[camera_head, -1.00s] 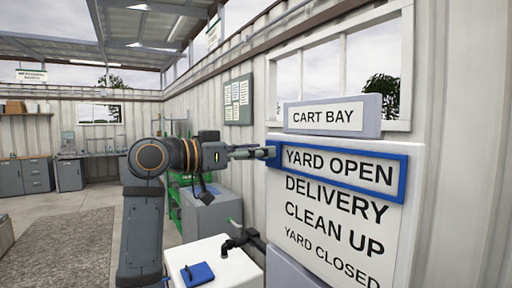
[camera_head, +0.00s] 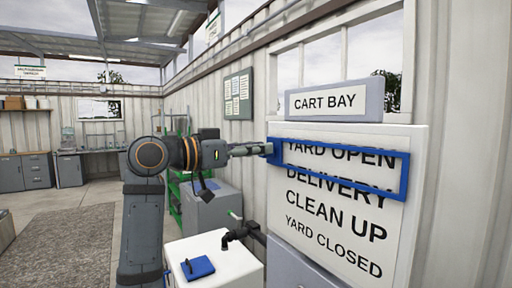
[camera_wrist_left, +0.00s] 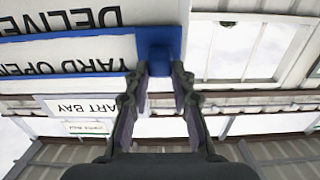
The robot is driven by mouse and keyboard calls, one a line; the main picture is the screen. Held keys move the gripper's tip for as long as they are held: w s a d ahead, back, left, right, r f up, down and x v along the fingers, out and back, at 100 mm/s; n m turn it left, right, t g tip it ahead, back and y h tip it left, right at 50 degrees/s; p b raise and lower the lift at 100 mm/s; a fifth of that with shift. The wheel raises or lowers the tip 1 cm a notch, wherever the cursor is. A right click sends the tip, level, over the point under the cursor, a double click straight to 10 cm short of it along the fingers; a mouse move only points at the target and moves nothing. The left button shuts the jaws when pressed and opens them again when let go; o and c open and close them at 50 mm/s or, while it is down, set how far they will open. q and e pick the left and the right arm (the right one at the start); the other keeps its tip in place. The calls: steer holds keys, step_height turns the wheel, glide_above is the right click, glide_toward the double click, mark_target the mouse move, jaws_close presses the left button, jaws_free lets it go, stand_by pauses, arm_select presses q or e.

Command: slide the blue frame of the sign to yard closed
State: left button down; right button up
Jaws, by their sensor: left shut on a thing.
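The sign board (camera_head: 280,226) on the right lists YARD OPEN, DELIVERY, CLEAN UP and YARD CLOSED from top to bottom. Its blue frame (camera_head: 404,178) lies across the gap between YARD OPEN and DELIVERY, its bars crossing parts of both words. My left gripper (camera_head: 268,149) reaches in from the left and is shut on the tab at the frame's left end. In the left wrist view, where the lettering is upside down, the fingers (camera_wrist_left: 158,72) are on both sides of the blue tab (camera_wrist_left: 158,45). My right gripper is not in view.
A CART BAY plate (camera_head: 335,102) tops the sign, with a window behind it. Below my left arm stands a white box (camera_head: 225,262) with a blue pad (camera_head: 198,268) and a black pipe fitting (camera_head: 238,236). Free wall lies right of the sign.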

arm_select(q)
step_height(320, 180, down, 16)
steer(key=b, duration=1.1)
steer(key=shift+r, duration=0.2)
steer(key=c, duration=1.1)
jaws_free()
steer(key=v, duration=1.2)
